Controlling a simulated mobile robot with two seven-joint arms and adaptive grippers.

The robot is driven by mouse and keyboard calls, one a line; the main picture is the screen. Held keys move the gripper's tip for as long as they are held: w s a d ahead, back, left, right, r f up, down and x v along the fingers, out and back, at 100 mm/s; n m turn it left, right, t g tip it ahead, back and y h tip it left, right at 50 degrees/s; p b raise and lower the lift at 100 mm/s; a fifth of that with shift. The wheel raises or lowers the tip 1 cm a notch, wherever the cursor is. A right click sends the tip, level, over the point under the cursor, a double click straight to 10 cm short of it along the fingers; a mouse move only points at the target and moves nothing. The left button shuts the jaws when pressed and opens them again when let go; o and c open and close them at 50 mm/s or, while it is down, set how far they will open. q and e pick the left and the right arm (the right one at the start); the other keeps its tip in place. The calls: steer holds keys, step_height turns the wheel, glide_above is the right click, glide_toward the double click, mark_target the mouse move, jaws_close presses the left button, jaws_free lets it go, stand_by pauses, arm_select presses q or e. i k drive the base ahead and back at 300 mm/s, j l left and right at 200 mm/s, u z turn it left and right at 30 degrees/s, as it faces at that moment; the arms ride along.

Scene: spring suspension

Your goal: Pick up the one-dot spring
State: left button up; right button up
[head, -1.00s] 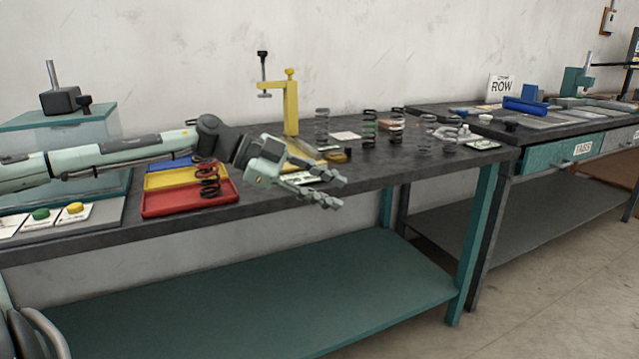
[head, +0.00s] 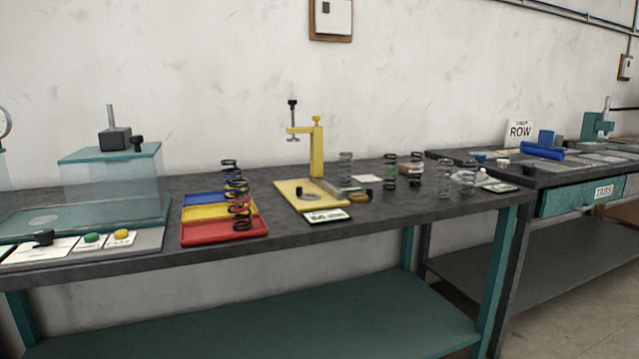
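Several coil springs stand upright on the dark workbench (head: 365,212). At the right are a grey spring (head: 345,168), a dark spring with a green band (head: 390,172), a dark spring (head: 416,170), and two lighter grey springs, one here (head: 443,178) and one beside it (head: 467,176). At the left, dark springs stand at the coloured trays, the nearest in the red tray (head: 210,231). No dot marks can be made out, so I cannot tell which is the one-dot spring. Neither gripper is in view.
A yellow press (head: 317,150) on a yellow base stands mid-bench, with a card (head: 327,216) before it. A clear-walled tester (head: 110,187) with green and yellow buttons is at the left. A second bench with a teal drawer (head: 570,199) stands at the right.

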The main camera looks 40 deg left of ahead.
mark_target(342, 154)
steer(key=i+u, duration=0.35)
steer(key=i+l+u, duration=0.2)
steer(key=u, duration=0.15)
steer(key=i+l+u, duration=0.45)
steer(key=i+l, duration=0.2)
steer(key=i+l+u, duration=0.15)
steer(key=i+l, duration=0.2)
steer(key=l, duration=0.2)
